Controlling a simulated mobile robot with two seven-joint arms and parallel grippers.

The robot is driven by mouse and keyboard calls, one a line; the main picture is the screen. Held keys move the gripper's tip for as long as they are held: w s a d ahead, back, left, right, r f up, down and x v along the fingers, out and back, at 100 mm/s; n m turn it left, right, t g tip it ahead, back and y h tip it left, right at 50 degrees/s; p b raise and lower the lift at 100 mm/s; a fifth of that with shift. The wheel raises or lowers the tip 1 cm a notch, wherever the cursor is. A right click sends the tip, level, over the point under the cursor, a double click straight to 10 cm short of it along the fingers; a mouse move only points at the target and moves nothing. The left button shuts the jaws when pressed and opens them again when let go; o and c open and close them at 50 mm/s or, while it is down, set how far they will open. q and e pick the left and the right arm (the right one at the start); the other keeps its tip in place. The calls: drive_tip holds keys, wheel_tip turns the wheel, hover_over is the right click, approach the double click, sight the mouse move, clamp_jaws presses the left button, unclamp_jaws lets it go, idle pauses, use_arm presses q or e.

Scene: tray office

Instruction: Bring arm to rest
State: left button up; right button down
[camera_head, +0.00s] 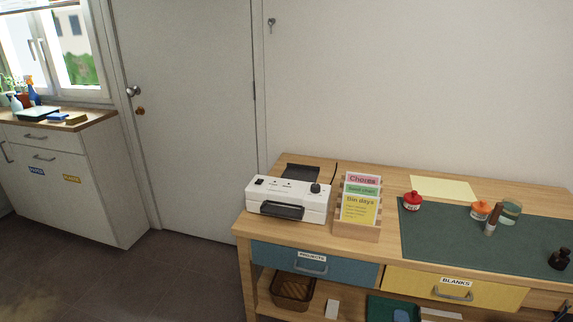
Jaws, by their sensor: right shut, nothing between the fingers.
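A small part of what looks like my right gripper (567,309) shows at the bottom right corner, in front of the wooden desk (395,257). It is shut and holds nothing. Most of it and its arm are cut off by the picture edge. My left gripper and arm are not in view.
On the desk stand a white machine (290,200), a card rack (358,208) and a green mat (455,235) with a red jar (412,201), an orange jar (480,210) and a dark bottle (559,259). Blue (280,257) and yellow (425,286) drawers are closed.

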drive_tip(key=d+r+n+t, duration=0.1)
drive_tip(key=d+r+n, duration=0.25)
drive_tip(key=d, duration=1.15)
drive_tip(key=s+a+f+n+g+y, duration=0.2)
drive_tip(key=s+a+n+g+y, duration=0.1)
drive_tip(key=s+a+n+y, duration=1.05)
drive_tip(key=s+a+f+n+g+h, duration=0.25)
drive_tip(key=s+n+g+h, duration=0.25)
drive_tip(key=s+n, duration=0.65)
drive_tip(key=w+a+r+m+t, duration=0.1)
drive_tip(key=a+m, duration=0.1)
drive_tip(key=a, duration=0.3)
drive_tip(key=w+a+r+m, duration=0.1)
drive_tip(key=a+r+m, duration=0.15)
drive_tip(key=a, duration=0.25)
use_arm(q)
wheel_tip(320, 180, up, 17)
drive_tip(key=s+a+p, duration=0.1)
drive_tip(key=p, duration=2.3)
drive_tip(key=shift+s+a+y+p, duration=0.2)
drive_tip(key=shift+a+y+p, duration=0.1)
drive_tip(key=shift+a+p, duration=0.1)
use_arm(e)
wheel_tip(320, 180, up, 16)
drive_tip(key=s+d, duration=0.1)
drive_tip(key=d, duration=0.1)
drive_tip(key=shift+s, duration=0.25)
drive_tip(key=shift+f, duration=0.1)
